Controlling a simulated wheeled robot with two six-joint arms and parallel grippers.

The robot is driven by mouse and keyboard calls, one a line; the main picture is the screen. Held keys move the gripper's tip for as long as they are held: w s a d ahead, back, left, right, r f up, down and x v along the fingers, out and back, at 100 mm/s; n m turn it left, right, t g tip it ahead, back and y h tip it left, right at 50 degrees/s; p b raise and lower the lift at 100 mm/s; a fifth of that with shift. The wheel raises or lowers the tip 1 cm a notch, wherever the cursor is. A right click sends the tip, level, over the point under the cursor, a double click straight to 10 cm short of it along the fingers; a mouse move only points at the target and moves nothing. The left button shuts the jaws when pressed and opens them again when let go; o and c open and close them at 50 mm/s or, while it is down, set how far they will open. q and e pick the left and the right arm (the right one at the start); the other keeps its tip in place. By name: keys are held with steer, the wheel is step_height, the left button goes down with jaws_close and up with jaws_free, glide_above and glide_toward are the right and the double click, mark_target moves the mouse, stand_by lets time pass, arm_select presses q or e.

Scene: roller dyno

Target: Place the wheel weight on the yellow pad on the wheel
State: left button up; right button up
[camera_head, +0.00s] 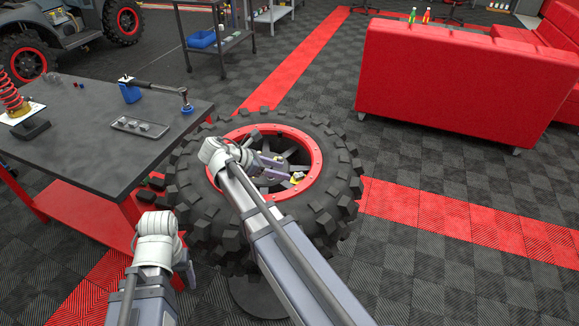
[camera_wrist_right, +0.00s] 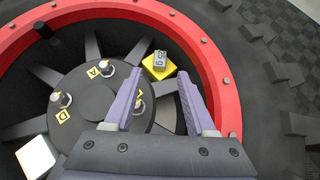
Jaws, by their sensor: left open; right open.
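The wheel weight (camera_wrist_right: 159,57), a small grey block, rests on the yellow pad (camera_wrist_right: 158,72) inside the red wheel rim (camera_wrist_right: 203,48); it covers part of the pad. In the head view the pad (camera_head: 295,181) shows at the right inner side of the wheel. My right gripper (camera_wrist_right: 160,85) is open and empty. Its two purple fingertips stop short of the weight, with a visible gap, and the weight lies ahead between their lines. My left gripper (camera_head: 187,272) hangs beside the tyre at the lower left, away from the weight; its fingers are barely visible.
The wheel's hub carries several studs with yellow lettered tags (camera_wrist_right: 105,69). A chunky black tyre (camera_head: 335,190) surrounds the rim. A dark workbench (camera_head: 85,120) with a grey tray (camera_head: 140,127) and a torque wrench (camera_head: 155,87) stands left. A red sofa (camera_head: 450,85) is behind right.

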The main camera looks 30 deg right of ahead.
steer(key=p+v, duration=0.2)
steer(key=v, duration=0.3)
steer(key=shift+d+r, duration=0.1)
steer(key=shift+d, duration=0.05)
steer(key=shift+a+r+p, duration=0.25)
steer(key=shift+a+p, duration=0.1)
steer(key=shift+a, duration=0.2)
